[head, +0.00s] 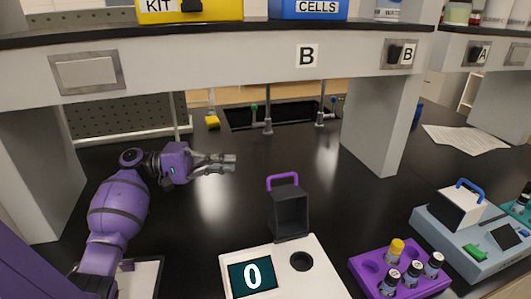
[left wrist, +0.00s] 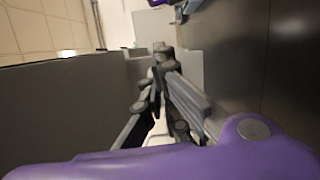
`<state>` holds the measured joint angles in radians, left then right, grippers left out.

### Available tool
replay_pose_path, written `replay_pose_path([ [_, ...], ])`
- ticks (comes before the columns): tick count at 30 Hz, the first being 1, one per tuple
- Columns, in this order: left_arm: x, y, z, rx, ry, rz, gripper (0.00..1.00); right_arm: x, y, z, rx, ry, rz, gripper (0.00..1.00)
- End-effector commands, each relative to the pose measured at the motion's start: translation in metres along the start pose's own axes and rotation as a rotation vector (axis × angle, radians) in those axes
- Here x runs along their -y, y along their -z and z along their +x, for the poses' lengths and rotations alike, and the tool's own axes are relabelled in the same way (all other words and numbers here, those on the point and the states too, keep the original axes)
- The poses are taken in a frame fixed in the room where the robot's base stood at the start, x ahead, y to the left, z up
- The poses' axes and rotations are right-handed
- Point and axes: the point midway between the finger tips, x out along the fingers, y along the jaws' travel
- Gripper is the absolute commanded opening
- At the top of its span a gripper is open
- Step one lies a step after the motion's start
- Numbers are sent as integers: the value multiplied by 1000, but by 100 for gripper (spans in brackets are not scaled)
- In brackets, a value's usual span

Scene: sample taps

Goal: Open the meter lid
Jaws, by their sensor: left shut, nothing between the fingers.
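The white meter (head: 323,273) stands at the front middle of the black bench. Its dark display reads 0, and a round dark well shows beside the display. Its black lid (head: 290,215) with a purple handle stands upright at the meter's back edge, hollow side facing me, so the lid is open. My left gripper (head: 233,162) is shut and empty, above the bench to the left of the lid and apart from it. In the left wrist view the left gripper's fingers (left wrist: 163,55) are together with nothing held. My right gripper is not in view.
A purple rack (head: 368,285) with several vials is right of the meter. A blue-grey device (head: 440,238) with a blue-handled white lid stands farther right. A shelf (head: 220,55) spans above on grey supports (head: 375,130). A sink (head: 290,113) lies behind. The bench's middle is clear.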

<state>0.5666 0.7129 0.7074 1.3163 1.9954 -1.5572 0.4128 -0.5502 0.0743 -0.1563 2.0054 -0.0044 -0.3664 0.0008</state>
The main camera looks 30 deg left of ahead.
Motion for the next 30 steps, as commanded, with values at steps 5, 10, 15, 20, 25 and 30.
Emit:
replay_pose_path([
  [5, 0, 0, 5, 2, -1, 0, 0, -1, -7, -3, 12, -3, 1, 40],
  [10, -1, -1, 28, 3, -2, 2, 0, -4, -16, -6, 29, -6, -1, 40],
  [15, 0, -1, 65, 4, -2, 1, 0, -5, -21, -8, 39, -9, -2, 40],
  [20, 0, -1, 99, 2, -2, 1, 0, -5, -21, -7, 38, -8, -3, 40],
  [25, -6, -24, 106, 1, -4, 5, 0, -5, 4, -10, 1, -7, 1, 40],
  [30, -3, -37, 110, 1, -2, 3, 0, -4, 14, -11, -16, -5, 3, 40],
])
